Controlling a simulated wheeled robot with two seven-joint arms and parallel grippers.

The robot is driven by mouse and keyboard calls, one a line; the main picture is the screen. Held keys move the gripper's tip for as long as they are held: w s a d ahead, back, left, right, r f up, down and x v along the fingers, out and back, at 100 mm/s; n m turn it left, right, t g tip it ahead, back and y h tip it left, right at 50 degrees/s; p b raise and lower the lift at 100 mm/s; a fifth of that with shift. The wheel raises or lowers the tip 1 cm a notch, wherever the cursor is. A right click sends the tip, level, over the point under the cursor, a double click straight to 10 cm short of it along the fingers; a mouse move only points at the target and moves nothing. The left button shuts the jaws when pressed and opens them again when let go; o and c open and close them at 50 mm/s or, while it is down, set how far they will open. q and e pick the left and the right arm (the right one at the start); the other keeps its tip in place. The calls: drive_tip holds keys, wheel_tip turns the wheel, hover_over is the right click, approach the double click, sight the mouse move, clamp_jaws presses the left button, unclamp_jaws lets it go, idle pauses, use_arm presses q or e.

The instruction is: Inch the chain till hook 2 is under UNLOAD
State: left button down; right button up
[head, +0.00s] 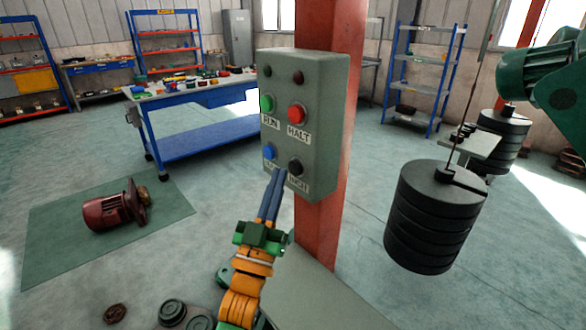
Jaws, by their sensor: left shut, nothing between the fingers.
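A grey-green control box (305,125) is fixed to a red post (333,215). My left gripper (279,174) is shut and empty. Its fingertips are at the lower box face, between and just below the blue and black buttons; I cannot tell whether they touch. My right gripper is not in view. No numbered hook and no UNLOAD sign can be made out.
A stack of black weights (430,225) hangs from a thin line at right, with another stack (503,140) behind. A green motor (540,75) juts in upper right. A red motor (108,208) lies on a green mat (60,245) at left. A blue workbench (205,140) stands behind.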

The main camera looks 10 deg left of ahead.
use_arm(q)
drive_tip(key=shift+w+d, duration=0.1)
idle(0.7)
drive_tip(key=shift+w+d, duration=0.2)
drive_tip(key=shift+w, duration=0.05)
